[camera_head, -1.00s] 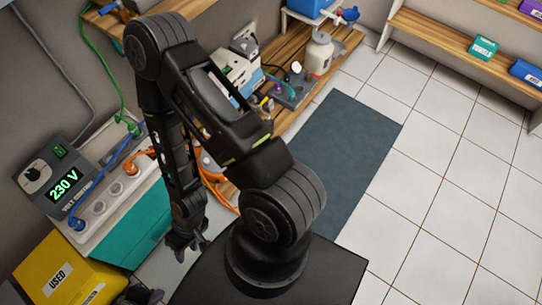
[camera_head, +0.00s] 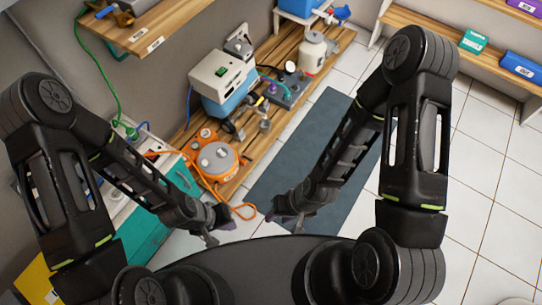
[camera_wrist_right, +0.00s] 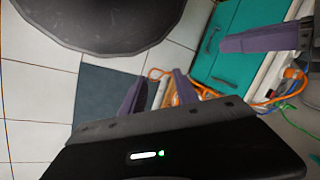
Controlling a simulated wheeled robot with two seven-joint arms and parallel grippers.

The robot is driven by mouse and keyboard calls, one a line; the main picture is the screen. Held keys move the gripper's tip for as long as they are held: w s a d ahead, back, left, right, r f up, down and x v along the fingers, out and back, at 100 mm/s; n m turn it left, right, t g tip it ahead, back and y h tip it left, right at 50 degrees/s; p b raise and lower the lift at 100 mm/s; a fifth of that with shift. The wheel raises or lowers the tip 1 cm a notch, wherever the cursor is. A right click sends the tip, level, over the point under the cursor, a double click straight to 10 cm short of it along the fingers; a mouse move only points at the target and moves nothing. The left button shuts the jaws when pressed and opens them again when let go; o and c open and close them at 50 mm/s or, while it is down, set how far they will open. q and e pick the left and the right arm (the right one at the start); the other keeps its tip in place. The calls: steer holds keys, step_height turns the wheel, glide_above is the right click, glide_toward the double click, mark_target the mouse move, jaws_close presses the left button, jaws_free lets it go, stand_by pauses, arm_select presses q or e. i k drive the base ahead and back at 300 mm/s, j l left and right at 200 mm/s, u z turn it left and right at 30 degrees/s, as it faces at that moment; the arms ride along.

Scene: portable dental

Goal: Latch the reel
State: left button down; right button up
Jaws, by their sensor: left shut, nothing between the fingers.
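The orange reel (camera_head: 232,166) with a grey round top lies on the wooden bench in the head view. Its orange cable (camera_head: 245,209) loops off the front edge and also runs left to the socket unit. No latch can be made out. My left gripper (camera_head: 222,218) is shut and empty, in front of the reel and apart from it. It also shows at the upper right of the right wrist view (camera_wrist_right: 262,41). My right gripper (camera_head: 280,217) is to the right of the left one. In the right wrist view its fingers (camera_wrist_right: 158,93) stand apart with nothing held.
A white and blue machine (camera_head: 222,80) and a grey unit with knobs (camera_head: 284,92) stand behind the reel. A teal cabinet (camera_head: 147,235) is at left, partly behind my left arm. A dark mat (camera_head: 296,157) lies on the clear tiled floor at right.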

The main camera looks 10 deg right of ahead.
mark_target(242, 155)
steer(key=i+u, duration=0.55)
steer(key=u, duration=0.15)
steer(key=i+l+u, duration=0.1)
steer(key=i+u, duration=0.2)
